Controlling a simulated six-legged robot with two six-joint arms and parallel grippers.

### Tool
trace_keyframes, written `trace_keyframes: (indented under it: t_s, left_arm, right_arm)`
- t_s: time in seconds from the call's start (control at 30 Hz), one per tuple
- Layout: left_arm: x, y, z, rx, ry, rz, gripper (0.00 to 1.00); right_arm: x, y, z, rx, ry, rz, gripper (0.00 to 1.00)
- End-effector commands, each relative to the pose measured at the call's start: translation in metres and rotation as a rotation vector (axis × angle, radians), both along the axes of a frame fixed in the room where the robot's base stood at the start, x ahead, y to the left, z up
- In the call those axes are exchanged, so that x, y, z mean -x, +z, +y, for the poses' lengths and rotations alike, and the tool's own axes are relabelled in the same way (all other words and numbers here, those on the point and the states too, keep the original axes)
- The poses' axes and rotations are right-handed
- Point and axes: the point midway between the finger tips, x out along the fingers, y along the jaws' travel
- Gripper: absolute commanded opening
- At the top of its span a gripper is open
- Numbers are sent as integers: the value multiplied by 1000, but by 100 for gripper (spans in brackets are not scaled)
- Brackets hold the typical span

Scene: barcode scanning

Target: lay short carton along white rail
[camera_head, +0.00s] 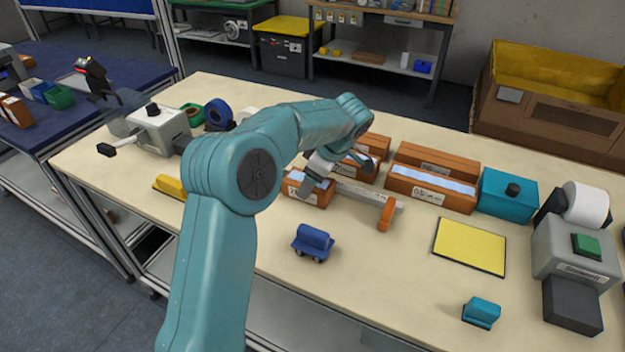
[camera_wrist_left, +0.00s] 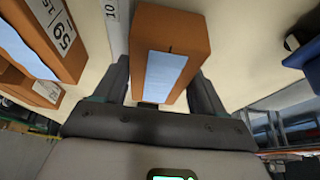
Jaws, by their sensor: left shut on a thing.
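The short carton (camera_head: 324,197) is orange-brown with a pale blue top strip. My left gripper (camera_head: 318,181) is shut on it near the left end of the white rail. In the left wrist view the carton (camera_wrist_left: 172,60) sits between the two dark fingers. The white rail (camera_head: 352,190) runs to the right of the carton and has an orange stop (camera_head: 386,213) at its right end. I cannot tell whether the carton touches the table. My right gripper is out of view.
Longer orange cartons (camera_head: 430,189) stand behind the rail. A teal box (camera_head: 507,195), a label printer (camera_head: 575,250) and a yellow mat (camera_head: 470,246) are at the right.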

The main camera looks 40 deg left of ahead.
Motion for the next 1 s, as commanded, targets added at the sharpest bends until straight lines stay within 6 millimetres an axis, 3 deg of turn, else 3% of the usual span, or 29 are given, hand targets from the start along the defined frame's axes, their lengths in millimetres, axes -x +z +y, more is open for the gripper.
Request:
trace_keyframes:
  t_s: [0.27, 0.3, 0.33, 0.37, 0.77, 1.0]
  left_arm:
    - [0, -4, 0, 0, 0, -1, 23]
    - [0, -2, 0, 0, 0, 0, 83]
    - [0, -2, 0, 0, 0, 0, 93]
    - [0, -2, 0, 0, 0, 0, 96]
    - [0, 4, -1, 0, 0, 0, 96]
    - [-7, 48, -19, 0, -2, -3, 96]
  right_arm:
    - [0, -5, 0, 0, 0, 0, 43]
    - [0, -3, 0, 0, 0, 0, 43]
    - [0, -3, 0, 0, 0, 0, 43]
    - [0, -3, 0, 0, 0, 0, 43]
    - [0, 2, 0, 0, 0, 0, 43]
    - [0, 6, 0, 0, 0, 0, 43]
